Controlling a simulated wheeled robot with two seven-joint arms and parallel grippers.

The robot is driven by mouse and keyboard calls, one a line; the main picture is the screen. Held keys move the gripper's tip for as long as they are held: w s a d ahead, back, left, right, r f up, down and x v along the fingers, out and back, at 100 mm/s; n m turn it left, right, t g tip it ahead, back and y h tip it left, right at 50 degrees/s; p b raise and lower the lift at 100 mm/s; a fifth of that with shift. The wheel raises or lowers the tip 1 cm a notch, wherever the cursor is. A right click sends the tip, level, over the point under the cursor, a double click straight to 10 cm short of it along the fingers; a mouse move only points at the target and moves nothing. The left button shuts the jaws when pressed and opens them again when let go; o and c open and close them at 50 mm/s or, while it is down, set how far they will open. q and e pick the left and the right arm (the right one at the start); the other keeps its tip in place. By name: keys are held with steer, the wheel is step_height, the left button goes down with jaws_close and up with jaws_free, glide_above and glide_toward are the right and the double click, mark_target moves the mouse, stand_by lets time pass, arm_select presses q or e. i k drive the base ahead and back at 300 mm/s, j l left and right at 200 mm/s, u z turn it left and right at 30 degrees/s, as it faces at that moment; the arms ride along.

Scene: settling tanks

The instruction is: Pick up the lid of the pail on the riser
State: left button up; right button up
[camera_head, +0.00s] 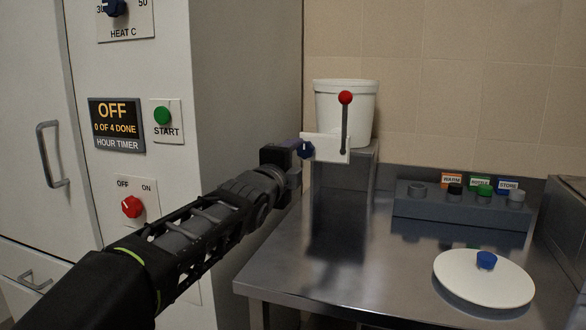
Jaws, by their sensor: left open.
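A white pail (360,112) stands upright on a grey metal riser (364,170) at the back of the steel table. Whether its top is open or covered is hard to tell from this angle. A round white lid (470,282) with a blue knob (486,260) lies flat on the table at the front right, apart from the pail. My left gripper (300,151) is open, left of the pail and in front of the riser, far from the lid on the table. Its fingers are small and dark here. My right gripper is out of view.
A white plate (325,150) with a red-tipped lever (345,120) shows before the riser. A grey holder (460,208) with several coloured labels and small caps stands at the back right. A tall cabinet (240,90) borders the left. The steel table's middle (350,255) is clear.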

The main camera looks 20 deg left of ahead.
mark_target(482, 277)
steer(key=k+j, duration=0.1)
steer(key=k, duration=0.9)
